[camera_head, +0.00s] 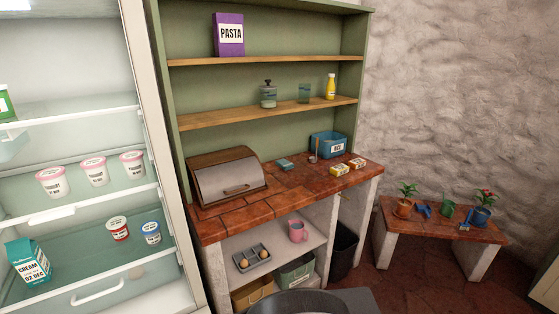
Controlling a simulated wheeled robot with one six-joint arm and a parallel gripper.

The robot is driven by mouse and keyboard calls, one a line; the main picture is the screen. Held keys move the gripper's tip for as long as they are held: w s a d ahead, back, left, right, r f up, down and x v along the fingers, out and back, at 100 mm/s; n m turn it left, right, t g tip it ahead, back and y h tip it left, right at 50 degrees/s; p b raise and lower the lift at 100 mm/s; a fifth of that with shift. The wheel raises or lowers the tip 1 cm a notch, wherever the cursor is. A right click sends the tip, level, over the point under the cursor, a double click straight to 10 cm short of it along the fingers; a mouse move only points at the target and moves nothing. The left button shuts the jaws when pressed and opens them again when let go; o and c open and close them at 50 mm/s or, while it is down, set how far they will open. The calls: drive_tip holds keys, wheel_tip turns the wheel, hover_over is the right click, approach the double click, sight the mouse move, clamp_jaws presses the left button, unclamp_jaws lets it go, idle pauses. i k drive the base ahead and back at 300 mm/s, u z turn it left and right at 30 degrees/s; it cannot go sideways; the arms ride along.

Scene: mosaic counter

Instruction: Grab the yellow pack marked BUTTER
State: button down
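Two small yellow packs with pale labels lie side by side on the tiled counter (293,186), near its right end. One yellow pack (339,169) is nearer the front edge, and the other yellow pack (357,163) is just right of it and slightly farther back. Their print is too small to read, so I cannot tell which is marked BUTTER. My gripper is not in view.
A blue bin (327,144) stands behind the packs, with a scoop (315,150) by it. A bread box (229,177) fills the counter's left, and a teal item (285,164) lies mid-counter. An open fridge (84,187) stands left; a low plant bench (440,226) stands right.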

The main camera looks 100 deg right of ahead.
sight(341, 169)
drive_tip(key=z, duration=4.5)
drive_tip(key=i, duration=2.6)
drive_tip(key=u, duration=3.6)
